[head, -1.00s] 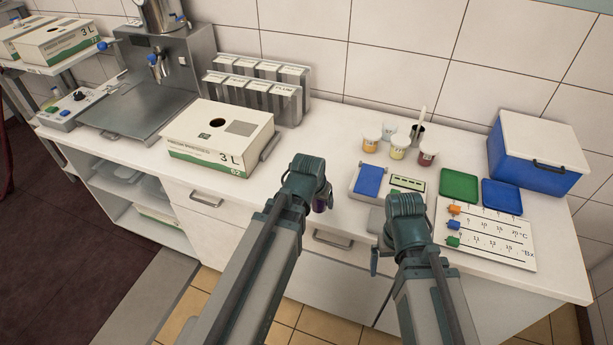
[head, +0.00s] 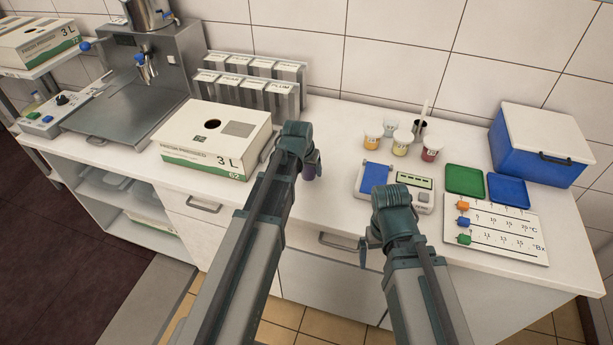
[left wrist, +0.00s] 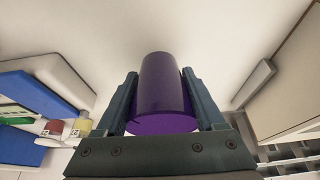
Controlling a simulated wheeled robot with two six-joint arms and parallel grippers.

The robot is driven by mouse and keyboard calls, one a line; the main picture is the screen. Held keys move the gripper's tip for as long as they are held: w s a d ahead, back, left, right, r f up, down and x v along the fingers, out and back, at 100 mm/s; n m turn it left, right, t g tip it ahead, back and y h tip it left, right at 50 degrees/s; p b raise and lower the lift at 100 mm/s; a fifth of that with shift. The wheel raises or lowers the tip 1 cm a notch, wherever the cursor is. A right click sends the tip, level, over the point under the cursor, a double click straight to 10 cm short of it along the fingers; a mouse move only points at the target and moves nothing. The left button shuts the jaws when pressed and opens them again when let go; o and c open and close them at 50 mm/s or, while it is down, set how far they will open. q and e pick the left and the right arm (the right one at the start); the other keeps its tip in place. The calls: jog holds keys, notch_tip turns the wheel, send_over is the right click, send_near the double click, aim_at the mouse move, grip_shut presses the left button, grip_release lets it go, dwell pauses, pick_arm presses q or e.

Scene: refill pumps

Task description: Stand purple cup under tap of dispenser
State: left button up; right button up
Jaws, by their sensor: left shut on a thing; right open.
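The purple cup (head: 309,171) is mostly hidden behind my left gripper (head: 306,158) in the head view. In the left wrist view the cup (left wrist: 163,90) fills the gap between the two fingers, and my left gripper (left wrist: 160,110) is shut on it. I cannot tell how far the cup is above the counter. The steel dispenser (head: 158,72) stands at the back left, with its blue-topped tap (head: 147,70) over a flat metal tray (head: 124,112). The space under the tap looks empty. My right gripper (head: 368,246) is open and empty at the counter's front edge.
A white 3 L carton (head: 213,140) stands between my left gripper and the dispenser. Labelled racks (head: 245,90) stand behind it. Small cups (head: 402,142), a scale (head: 375,178), green and blue trays (head: 465,180) and a blue box (head: 540,145) are to the right.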

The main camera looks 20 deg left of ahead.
aim_at(308, 176)
pick_arm(q)
jog(key=shift+f+b, duration=1.35)
jog(key=shift+f, duration=0.25)
jog(key=shift+f, duration=0.15)
jog(key=o, duration=1.5)
jog(key=shift+s+r+p, duration=0.15)
jog(key=shift+r+p, duration=0.45)
jog(key=shift+r, duration=0.1)
jog(key=p+v, duration=1)
jog(key=v, duration=0.1)
